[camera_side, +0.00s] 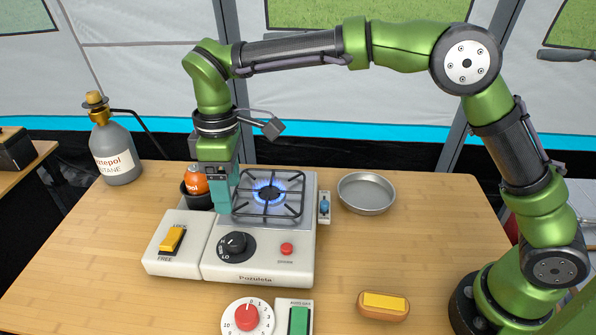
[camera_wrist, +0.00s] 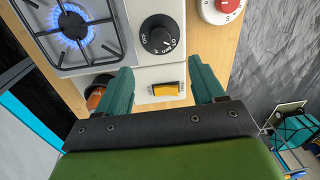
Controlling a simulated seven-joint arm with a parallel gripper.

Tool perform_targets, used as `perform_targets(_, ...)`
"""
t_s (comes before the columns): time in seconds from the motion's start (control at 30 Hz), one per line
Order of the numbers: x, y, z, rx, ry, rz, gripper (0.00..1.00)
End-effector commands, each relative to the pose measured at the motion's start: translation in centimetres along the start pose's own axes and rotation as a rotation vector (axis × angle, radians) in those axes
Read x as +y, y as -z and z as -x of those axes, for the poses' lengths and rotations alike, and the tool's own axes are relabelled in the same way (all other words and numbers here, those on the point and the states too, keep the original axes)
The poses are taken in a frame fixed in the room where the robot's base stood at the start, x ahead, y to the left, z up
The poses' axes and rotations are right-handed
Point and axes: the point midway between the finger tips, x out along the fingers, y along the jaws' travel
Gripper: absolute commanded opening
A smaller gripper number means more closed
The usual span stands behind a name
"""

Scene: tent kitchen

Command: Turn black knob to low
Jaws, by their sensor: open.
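The black knob (camera_side: 236,245) sits on the front panel of the white stove (camera_side: 268,262), with a "LO" mark at its lower left in the side view. It also shows in the wrist view (camera_wrist: 158,35), beyond my fingertips. Which way its pointer faces is too small to tell. The burner (camera_side: 268,192) is lit with a blue flame. My gripper (camera_side: 225,207) points down over the left part of the stove, behind the knob and apart from it. In the wrist view its teal fingers (camera_wrist: 160,70) are spread wide with nothing between them.
A yellow lock switch (camera_side: 172,240) is left of the knob; a red button (camera_side: 287,249) is right. A dial (camera_side: 247,318), green switch (camera_side: 298,320), yellow-topped block (camera_side: 384,303) and metal pan (camera_side: 366,193) surround the stove.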

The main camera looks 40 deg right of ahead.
Motion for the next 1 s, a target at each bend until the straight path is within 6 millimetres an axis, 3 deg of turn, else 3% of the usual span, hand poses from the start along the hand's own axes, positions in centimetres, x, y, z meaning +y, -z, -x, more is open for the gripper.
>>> perform_targets(0.2, 0.0, 0.1, 3.9, 0.003, -0.002, 0.001, 0.68)
perform_targets(0.4, 0.0, 0.0, 5.2, 0.000, -0.001, 0.001, 0.68)
perform_targets(0.8, 0.2, 0.2, 5.3, 0.012, -0.010, -0.026, 0.68)
perform_targets(0.87, 0.2, 0.4, 4.3, 0.018, -0.011, -0.055, 0.68)
perform_targets(0.9, 0.1, 0.2, 3.4, 0.014, -0.008, -0.079, 0.68)
perform_targets(1.0, 0.1, -1.4, 3.1, 0.044, -0.016, -0.157, 0.68)
